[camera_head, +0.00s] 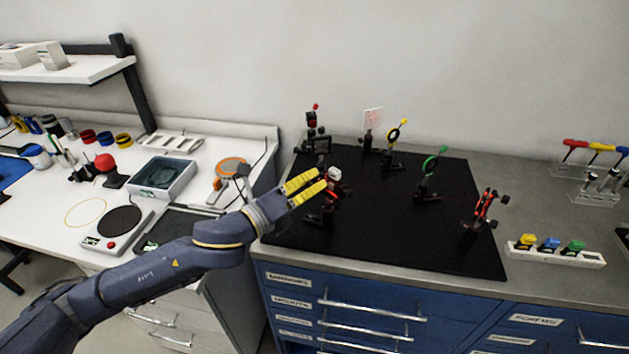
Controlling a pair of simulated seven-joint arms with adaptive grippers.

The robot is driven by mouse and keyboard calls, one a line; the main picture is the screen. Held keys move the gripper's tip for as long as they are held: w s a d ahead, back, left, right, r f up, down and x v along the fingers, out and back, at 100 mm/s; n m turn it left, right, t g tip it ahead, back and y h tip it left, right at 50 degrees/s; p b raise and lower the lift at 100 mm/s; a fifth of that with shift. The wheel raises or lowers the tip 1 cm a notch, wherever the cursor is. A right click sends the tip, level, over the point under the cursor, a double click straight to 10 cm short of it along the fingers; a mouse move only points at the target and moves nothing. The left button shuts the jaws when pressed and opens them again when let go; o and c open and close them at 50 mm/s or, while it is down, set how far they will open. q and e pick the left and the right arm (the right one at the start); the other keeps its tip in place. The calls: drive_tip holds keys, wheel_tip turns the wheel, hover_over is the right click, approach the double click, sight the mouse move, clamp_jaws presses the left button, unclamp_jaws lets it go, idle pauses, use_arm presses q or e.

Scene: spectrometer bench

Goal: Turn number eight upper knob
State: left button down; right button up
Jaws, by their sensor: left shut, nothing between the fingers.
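Several small optical mounts stand on a black breadboard (375,240); I cannot read a number eight on any of them. My left gripper (321,178), with yellow fingers, is shut and empty over the board's left part. Just beyond its fingertips is a dark mount with red parts and a white piece (335,174); its lower part is partly hidden by the fingers, and I cannot tell whether they touch it. A mount with a red-edged frame (484,208) stands at the board's right. My right gripper is not in view.
Behind are a dark mount with a red top (312,120), a white card (373,119), a yellow ring mount (397,132) and a green ring mount (431,166). A white holder with coloured caps (555,254) sits right. The board's front middle is clear.

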use_arm(q)
drive_tip(key=shift+r+n, duration=0.1)
drive_tip(key=shift+n, duration=0.2)
drive_tip(key=c, duration=1.4)
unclamp_jaws()
drive_tip(key=shift+o, duration=0.2)
drive_tip(key=v, duration=0.7)
drive_tip(key=shift+s+a, duration=0.15)
drive_tip(key=shift+a, duration=0.05)
